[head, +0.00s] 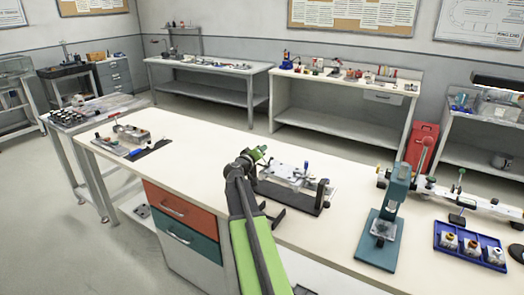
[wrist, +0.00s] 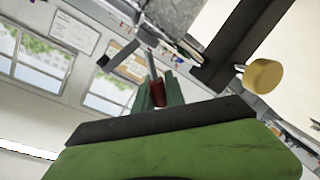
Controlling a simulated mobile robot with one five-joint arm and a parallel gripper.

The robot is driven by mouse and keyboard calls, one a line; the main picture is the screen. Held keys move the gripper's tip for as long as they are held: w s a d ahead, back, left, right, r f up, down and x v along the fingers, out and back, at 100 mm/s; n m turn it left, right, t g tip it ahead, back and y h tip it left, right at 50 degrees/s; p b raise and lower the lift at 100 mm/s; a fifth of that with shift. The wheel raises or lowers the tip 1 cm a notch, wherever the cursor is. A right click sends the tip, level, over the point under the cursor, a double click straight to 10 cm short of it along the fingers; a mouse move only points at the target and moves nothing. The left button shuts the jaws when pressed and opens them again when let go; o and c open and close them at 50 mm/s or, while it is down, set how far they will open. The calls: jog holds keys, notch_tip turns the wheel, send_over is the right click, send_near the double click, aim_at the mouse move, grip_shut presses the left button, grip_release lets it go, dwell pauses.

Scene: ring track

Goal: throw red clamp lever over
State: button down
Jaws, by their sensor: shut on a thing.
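The red clamp lever (wrist: 157,92) shows in the wrist view as a red grip on a thin metal rod that runs up toward a grey metal block. My gripper (wrist: 160,88) has its green fingers shut on the red grip. In the head view my gripper (head: 257,155) is at the left end of the clamp fixture (head: 318,207), a dark base with a light plate and a blue-handled part. The red lever is hidden there behind my gripper. I cannot tell the lever's exact angle.
A teal press (head: 388,220) with a red-knobbed arm and a blue tray (head: 470,245) of small parts stand right on the bench. A dark mat (head: 148,148) with tools lies at the left end. A yellow knob (wrist: 263,76) shows beside my gripper. The bench between mat and fixture is clear.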

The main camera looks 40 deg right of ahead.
jog(key=shift+w+f+n+g, duration=0.15)
jog(key=shift+f+n+g, duration=0.2)
jog(key=shift+n, duration=0.45)
jog(key=c, duration=1.4)
grip_release()
jog(key=shift+a, duration=0.15)
jog(key=p+v, duration=0.1)
jog(key=v, duration=0.6)
jog(key=shift+a+r, duration=0.1)
jog(key=shift+a, duration=0.2)
jog(key=shift+s, duration=0.2)
